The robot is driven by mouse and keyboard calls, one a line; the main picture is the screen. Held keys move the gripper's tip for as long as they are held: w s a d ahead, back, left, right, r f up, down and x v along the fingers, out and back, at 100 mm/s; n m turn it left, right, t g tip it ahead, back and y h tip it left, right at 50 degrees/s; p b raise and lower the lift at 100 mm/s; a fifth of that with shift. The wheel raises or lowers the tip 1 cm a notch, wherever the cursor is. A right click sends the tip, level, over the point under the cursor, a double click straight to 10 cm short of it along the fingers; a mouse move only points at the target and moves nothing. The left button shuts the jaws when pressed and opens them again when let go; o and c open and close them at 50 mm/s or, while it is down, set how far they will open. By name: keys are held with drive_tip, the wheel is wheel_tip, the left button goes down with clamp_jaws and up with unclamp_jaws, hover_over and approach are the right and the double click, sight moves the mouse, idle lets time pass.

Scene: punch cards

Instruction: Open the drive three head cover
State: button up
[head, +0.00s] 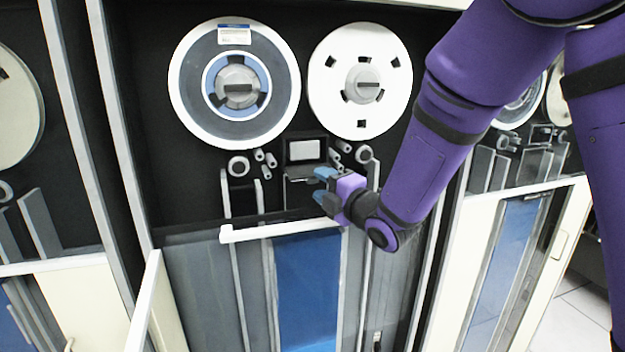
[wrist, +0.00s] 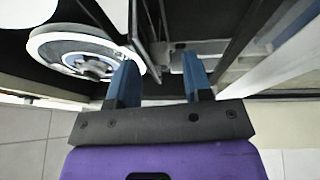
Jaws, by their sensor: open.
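The middle tape drive has a small dark head cover (head: 305,165) with a pale window, set below and between the two reels. A thin grey edge shows beneath the window. I cannot read a drive number, so I cannot confirm that this is drive three. My gripper (head: 322,188) is just right of and below the head cover, its blue fingers pointing left and apart. In the wrist view my gripper (wrist: 160,72) is open, with grey drive parts beyond the fingers. Nothing is held. I cannot tell whether a finger touches the cover.
Two reels, left (head: 238,130) and right (head: 360,95), sit above. Rollers flank the head cover. A white horizontal bar (head: 280,230) runs just below my gripper. A white door edge (head: 146,300) stands out at lower left. Another drive (head: 505,165) is at right.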

sight(315, 180)
drive_tip(key=shift+x, duration=1.95)
drive_tip(key=shift+c, duration=0.3)
drive_tip(key=shift+s+f, duration=0.1)
drive_tip(key=c, duration=0.8)
